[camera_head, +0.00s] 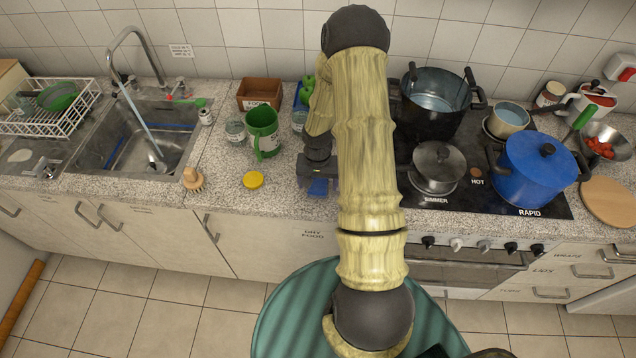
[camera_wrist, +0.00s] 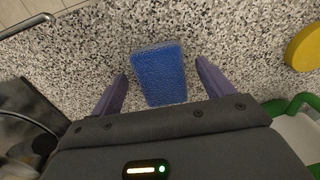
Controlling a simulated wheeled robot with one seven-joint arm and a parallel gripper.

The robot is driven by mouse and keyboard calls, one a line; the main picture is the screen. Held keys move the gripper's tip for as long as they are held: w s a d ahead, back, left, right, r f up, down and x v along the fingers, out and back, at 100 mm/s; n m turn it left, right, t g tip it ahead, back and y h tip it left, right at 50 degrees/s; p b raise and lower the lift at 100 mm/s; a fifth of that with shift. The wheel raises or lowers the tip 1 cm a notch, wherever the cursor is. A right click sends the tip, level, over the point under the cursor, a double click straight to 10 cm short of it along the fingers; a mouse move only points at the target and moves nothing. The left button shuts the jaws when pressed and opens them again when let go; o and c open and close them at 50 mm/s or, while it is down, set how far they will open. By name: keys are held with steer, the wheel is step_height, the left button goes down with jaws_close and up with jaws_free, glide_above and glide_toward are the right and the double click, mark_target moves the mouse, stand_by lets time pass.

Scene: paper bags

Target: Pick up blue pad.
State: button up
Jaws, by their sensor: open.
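The blue pad (camera_wrist: 160,74) lies on the speckled countertop near its front edge. In the wrist view it shows between the two fingers of my gripper (camera_wrist: 160,82), with a gap on each side. My gripper is open, and I cannot tell how far above the counter the fingertips are. In the head view a part of the blue pad (camera_head: 318,187) shows just below my gripper (camera_head: 318,172), and my arm hides much of the area around it.
A yellow lid (camera_head: 253,180) and a green mug (camera_head: 263,131) stand left of my gripper. A wooden brush (camera_head: 193,179) lies by the sink. The hob with a lidded steel pot (camera_head: 438,167) and a blue pot (camera_head: 535,170) is to the right.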

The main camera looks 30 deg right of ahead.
mark_target(318, 185)
stand_by(0.4)
steer(key=c, duration=1.1)
steer(key=shift+c, duration=0.2)
step_height(318, 185, up, 10)
steer(key=b, duration=0.1)
steer(key=shift+b, duration=0.4)
